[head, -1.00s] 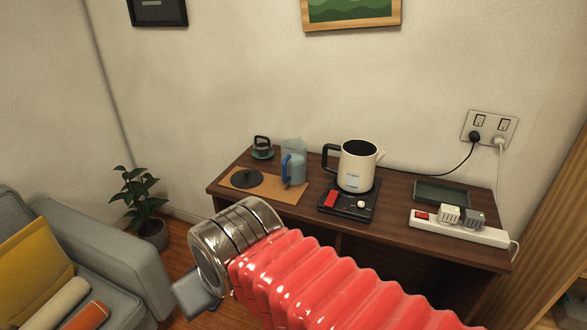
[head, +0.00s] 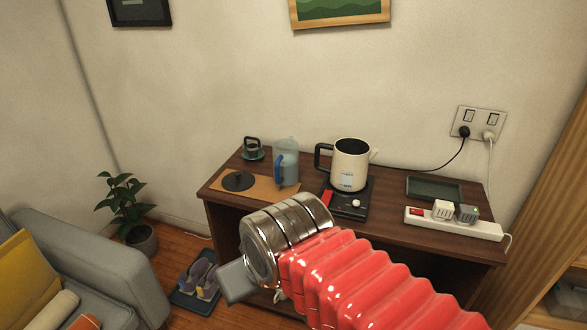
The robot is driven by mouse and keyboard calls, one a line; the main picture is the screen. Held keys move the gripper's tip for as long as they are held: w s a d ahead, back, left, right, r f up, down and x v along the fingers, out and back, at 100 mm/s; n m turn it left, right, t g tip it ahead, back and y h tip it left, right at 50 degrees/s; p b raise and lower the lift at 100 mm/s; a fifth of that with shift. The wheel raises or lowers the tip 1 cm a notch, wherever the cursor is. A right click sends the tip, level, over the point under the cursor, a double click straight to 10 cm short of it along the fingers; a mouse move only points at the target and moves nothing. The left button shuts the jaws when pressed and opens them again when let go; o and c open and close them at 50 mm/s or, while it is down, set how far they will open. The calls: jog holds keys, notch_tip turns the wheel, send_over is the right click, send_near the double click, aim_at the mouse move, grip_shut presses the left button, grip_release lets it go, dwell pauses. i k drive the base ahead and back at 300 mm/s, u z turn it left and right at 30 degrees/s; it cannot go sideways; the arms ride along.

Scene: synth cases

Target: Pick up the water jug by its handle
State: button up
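The water jug (head: 289,158) is a translucent grey-blue pitcher with a blue handle (head: 280,172) on its left side. It stands upright at the edge of a tan mat (head: 262,191) on the dark wooden cabinet (head: 404,238). My gripper (head: 236,282) is at the end of my red ribbed arm, low in front of the cabinet, below and to the left of the jug and apart from it. Only one blunt grey piece of it shows beyond the metal wrist, so its opening cannot be made out.
A cream kettle (head: 350,170) stands on a black base (head: 344,204) just right of the jug. A black lid (head: 238,181) and a small cup (head: 252,146) are to its left. A power strip (head: 455,222) and a dark tray (head: 434,188) are farther right. Slippers (head: 200,278) lie on the floor.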

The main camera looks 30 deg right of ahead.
aim_at(283, 167)
jog(key=u, duration=0.05)
jog(key=i, duration=1)
jog(key=z, duration=0.05)
